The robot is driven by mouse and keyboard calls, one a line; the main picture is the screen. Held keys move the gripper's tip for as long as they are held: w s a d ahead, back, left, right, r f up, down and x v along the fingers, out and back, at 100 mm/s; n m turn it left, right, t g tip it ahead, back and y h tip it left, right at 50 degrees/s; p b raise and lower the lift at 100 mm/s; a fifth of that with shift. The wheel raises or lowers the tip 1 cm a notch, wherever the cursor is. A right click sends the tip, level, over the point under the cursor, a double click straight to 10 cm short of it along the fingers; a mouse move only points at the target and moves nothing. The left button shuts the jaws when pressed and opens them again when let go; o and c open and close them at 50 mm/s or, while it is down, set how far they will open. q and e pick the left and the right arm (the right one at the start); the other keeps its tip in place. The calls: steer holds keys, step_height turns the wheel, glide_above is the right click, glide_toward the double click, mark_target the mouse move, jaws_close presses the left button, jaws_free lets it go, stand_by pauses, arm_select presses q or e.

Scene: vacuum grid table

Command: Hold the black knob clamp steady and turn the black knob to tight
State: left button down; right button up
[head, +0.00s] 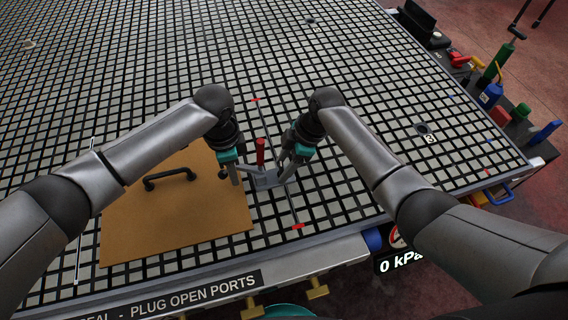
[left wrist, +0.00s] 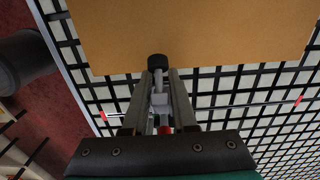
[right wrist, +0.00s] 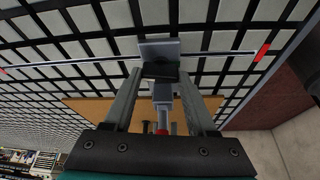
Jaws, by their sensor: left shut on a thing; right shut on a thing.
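The grey clamp (head: 268,180) with a red handle (head: 261,150) stands on the grid table at the right edge of a brown board. Its black knob (left wrist: 157,61) is at the end of a grey arm, over the board's edge. My left gripper (head: 237,180) comes from the left and is shut at the knob; its fingertips lie along either side, partly hiding it. My right gripper (head: 285,176) is shut on the clamp's other end. In the right wrist view a black block (right wrist: 160,72) and a grey plate (right wrist: 158,48) show at its fingertips.
The brown board (head: 190,225) carries a black handle (head: 169,178). A thin rod with red ends (head: 298,226) runs under the clamp. The table's front edge (head: 200,272) is close. Tools and bottles (head: 490,95) stand off the table's right side. The far grid is mostly clear.

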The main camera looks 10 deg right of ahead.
steer(key=m+t, duration=0.1)
steer(key=m, duration=0.2)
steer(key=m+t, duration=0.1)
steer(key=m, duration=0.2)
steer(key=shift+s+m+h, duration=0.15)
steer(key=shift+m+h, duration=0.25)
steer(key=m+t+h, duration=0.1)
steer(key=m, duration=0.2)
steer(key=m+t, duration=0.1)
steer(key=m, duration=0.2)
steer(key=shift+s+a+m+h, duration=0.1)
steer(key=shift+a+m+h, duration=0.05)
steer(key=shift+m+h, duration=0.2)
steer(key=o, duration=1.4)
steer(key=shift+c, duration=0.2)
steer(key=shift+a, duration=0.1)
steer(key=shift+s+r, duration=0.2)
steer(key=shift+r, duration=0.35)
steer(key=v, duration=0.7)
steer(key=shift+f, duration=0.1)
